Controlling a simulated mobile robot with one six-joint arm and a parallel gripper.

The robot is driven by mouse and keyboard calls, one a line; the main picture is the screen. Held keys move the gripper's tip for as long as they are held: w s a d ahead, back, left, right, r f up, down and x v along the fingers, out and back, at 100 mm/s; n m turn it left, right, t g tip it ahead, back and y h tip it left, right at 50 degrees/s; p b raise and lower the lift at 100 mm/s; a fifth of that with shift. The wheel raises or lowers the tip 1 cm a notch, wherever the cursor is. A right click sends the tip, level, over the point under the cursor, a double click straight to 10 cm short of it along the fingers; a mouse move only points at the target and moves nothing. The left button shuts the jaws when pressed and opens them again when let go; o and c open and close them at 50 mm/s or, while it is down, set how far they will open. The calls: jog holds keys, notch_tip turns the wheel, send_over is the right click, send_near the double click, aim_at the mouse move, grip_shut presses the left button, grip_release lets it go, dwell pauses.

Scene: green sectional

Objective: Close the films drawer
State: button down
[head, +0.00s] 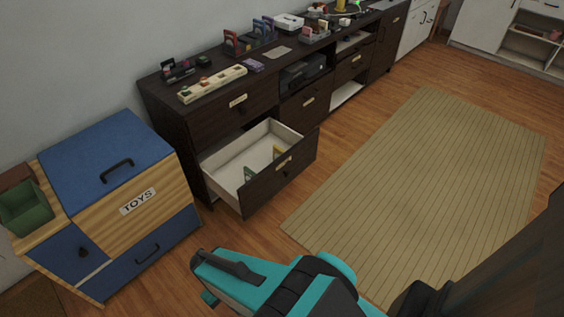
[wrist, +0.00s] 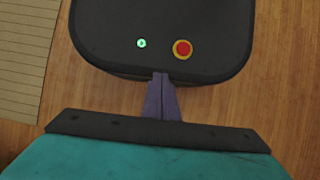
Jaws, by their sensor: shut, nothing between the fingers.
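A dark wooden cabinet (head: 165,115) stands along the wall. Its lower left drawer (head: 262,190) is pulled well out over the floor, showing a pale interior with a few small green and yellow items inside. The drawer front carries a handle and a pale label too small to read, so I cannot confirm it is the films drawer. My gripper (wrist: 162,78) shows in the wrist view, shut and empty, pointing down over my own base. In the head view my teal arm is at the bottom, apart from the drawer; the fingertips cannot be made out there.
A blue and wood toy chest (head: 95,205) stands left of the open drawer, close to it. A beige striped rug (head: 430,190) lies to the right. Bare wood floor is in front of the drawer. Small items sit on the cabinet top; its other drawers look shut.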

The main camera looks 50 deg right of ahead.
jog(key=shift+w+a, duration=0.1)
jog(key=shift+a, duration=0.1)
jog(key=w+d+m+t+y+b, duration=0.1)
jog(key=w+d+m+b, duration=0.2)
jog(key=w+m, duration=0.25)
jog(key=w+d+m+t+y+b, duration=0.2)
jog(key=w+d+m, duration=0.2)
jog(key=w, duration=0.2)
jog(key=w+d+r+m+t+b, duration=0.25)
jog(key=w+d+m, duration=0.25)
jog(key=d, duration=0.3)
jog(key=w+d+r+m+t+b, duration=0.1)
jog(key=w+d+m+t+b, duration=0.1)
jog(key=w+d+m+b, duration=0.4)
jog(key=s+d+r+m+t+b, duration=0.1)
jog(key=d+r+m+t, duration=0.2)
jog(key=d, duration=0.6)
jog(key=d+r+m+t+b, duration=0.1)
jog(key=d+r+m, duration=0.3)
jog(key=d, duration=0.6)
jog(key=s+d+r+m+t+h+b, duration=0.1)
jog(key=s+d+r+m, duration=0.3)
jog(key=d, duration=0.4)
jog(key=s+d+r+m+t+h+b, duration=0.2)
jog(key=s+d+r+m+b, duration=0.1)
jog(key=d, duration=0.5)
jog(key=shift+s+r+m+b, duration=0.4)
jog(key=shift+r+m, duration=0.1)
jog(key=shift+m, duration=0.55)
jog(key=shift+w+f, duration=0.1)
